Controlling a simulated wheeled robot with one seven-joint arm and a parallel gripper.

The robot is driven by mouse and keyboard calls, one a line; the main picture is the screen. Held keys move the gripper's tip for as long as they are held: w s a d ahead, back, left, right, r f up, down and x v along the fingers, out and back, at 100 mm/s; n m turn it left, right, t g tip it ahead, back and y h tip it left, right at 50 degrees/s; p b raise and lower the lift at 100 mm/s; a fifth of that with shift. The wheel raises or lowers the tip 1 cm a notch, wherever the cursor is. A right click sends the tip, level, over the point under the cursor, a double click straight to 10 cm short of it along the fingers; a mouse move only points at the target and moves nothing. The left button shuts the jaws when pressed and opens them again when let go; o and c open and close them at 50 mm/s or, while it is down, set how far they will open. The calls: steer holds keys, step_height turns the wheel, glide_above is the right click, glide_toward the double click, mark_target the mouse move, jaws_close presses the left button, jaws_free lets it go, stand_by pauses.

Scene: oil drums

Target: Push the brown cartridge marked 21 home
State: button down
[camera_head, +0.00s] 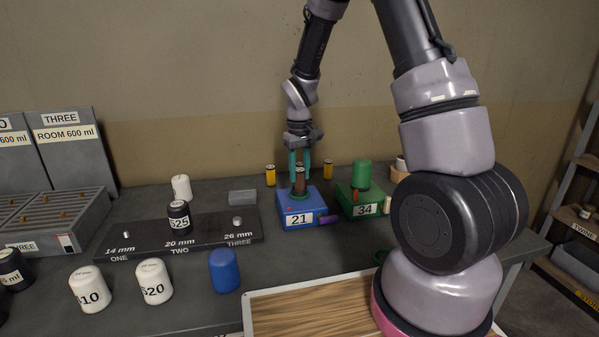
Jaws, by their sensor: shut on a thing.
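The brown cartridge (299,183) stands upright over the top of the blue block marked 21 (300,218). Its lower end meets the block's top, and I cannot tell how deep it sits. My gripper (300,171) points down from above, with its teal fingers shut on the cartridge. The fingers hide part of the cartridge's sides. The number 21 shows on the block's front label; I cannot read a mark on the cartridge itself.
A green block marked 34 (360,210) with a green cylinder (362,174) stands close on the right. Yellow cylinders (270,175) stand behind. A dark rack (140,237) with a black bottle is at left. A wooden board (310,308) lies in front.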

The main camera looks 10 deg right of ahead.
steer(key=shift+f, duration=0.5)
stand_by(0.4)
steer(key=shift+c, duration=1.9)
jaws_free()
step_height(320, 180, up, 10)
steer(key=shift+r, duration=0.15)
steer(key=s+d+r+m+t+y, duration=0.1)
steer(key=s+d+r+m, duration=0.1)
steer(key=s+r, duration=0.3)
steer(key=s+d+r+m+t, duration=0.1)
steer(key=s+d+r+t, duration=0.15)
steer(key=r, duration=0.55)
steer(key=s+d+r+m+t+y, duration=0.1)
steer(key=s+r+m+t, duration=0.2)
steer(key=s, duration=1.1)
step_height(320, 180, up, 3)
steer(key=shift+s+d+r+m+t, duration=0.15)
steer(key=shift+s+m+t, duration=0.25)
steer(key=shift+m, duration=0.2)
